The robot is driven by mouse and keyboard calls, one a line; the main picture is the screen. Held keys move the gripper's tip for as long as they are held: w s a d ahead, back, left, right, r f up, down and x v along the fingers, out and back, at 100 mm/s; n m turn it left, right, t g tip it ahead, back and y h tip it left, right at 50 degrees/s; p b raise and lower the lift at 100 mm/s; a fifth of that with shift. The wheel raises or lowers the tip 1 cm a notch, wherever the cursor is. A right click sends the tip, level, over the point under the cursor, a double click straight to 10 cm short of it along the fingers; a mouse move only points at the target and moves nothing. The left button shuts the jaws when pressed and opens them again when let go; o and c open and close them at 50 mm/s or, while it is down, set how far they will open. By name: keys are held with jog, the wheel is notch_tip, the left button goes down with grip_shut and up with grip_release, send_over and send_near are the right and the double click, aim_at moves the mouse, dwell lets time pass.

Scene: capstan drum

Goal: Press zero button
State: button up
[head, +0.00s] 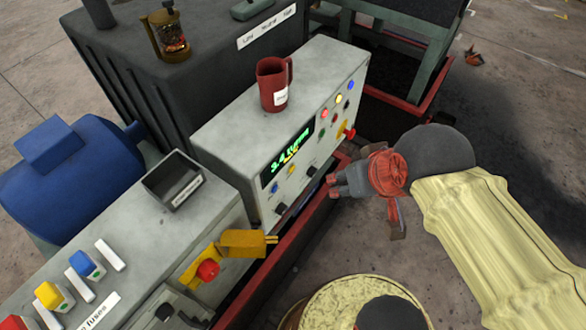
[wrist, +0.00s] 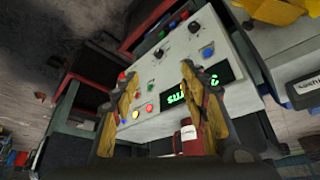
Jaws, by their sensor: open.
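A grey control box (head: 250,125) carries a front panel with a green-lit display (head: 288,155), small coloured buttons, and dark knobs. I cannot read the button labels, so I cannot tell which one is the zero button. A blue button (head: 274,188) sits below the display and also shows in the wrist view (wrist: 207,50). Red, yellow and blue buttons cluster at the panel's other end, including a yellow one (head: 338,99). My gripper (head: 334,187) is in front of the panel, apart from it. In the wrist view its fingers (wrist: 158,74) are spread and empty, hiding part of the display.
A red mug (head: 272,84) stands on top of the control box. A yellow block with pins (head: 243,242) and a red knob (head: 207,270) stick out at lower left. A red rail (head: 290,255) runs below the panel.

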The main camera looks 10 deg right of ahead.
grip_shut()
dwell(0.5)
dwell(1.4)
